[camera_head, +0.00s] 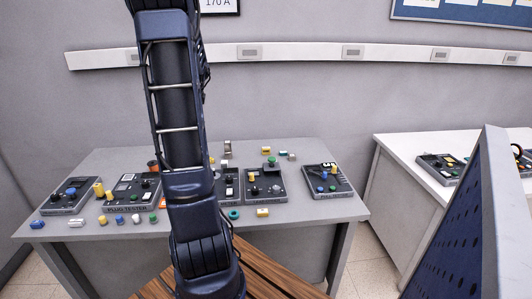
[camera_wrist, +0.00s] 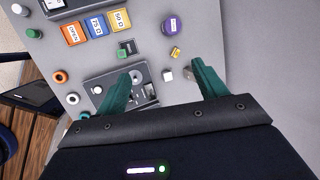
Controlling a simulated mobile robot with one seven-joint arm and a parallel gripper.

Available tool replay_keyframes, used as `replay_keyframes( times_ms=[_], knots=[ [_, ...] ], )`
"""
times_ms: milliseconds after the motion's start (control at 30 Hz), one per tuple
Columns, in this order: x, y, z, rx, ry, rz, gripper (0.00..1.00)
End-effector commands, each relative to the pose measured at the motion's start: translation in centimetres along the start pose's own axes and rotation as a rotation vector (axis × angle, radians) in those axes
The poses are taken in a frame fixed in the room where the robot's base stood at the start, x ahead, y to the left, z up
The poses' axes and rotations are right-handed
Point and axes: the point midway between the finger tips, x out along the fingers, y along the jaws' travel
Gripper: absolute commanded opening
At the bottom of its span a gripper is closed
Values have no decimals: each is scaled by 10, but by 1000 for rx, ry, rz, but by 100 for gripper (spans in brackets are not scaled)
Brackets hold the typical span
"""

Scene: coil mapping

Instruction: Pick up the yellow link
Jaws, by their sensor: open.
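In the wrist view, a small yellow piece (camera_wrist: 175,52) lies on the grey table, just beyond the gap between my fingertips. It may be the yellow link; its shape is too small to tell surely. My gripper (camera_wrist: 162,68) is open, with its green fingers spread wide and nothing held. A small whitish cube (camera_wrist: 167,75) lies between the fingers in the picture. The head view shows several small yellow pieces, one at the table's front (camera_head: 263,212); I cannot tell which matches. My arm hides part of the table there, and my gripper does not show.
In the wrist view, a purple cylinder (camera_wrist: 169,26), a yellow 50-ohm block (camera_wrist: 121,21) and a dark device panel (camera_wrist: 112,84) are near my fingers. The grey table (camera_head: 308,208) carries several device boxes. Bare table lies right of my fingers in the wrist view.

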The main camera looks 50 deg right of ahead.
Motion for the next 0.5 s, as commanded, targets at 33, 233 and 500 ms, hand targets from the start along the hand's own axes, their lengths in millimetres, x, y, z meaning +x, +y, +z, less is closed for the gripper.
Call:
replay_keyframes(
  times_ms=[33, 233, 500],
  knots=[
    [13, -13, -20, 86, 12, -3, 71],
    [55, -58, -94, 438, 49, -38, 71],
    [113, -98, -215, 906, 100, -104, 71]
  ],
)
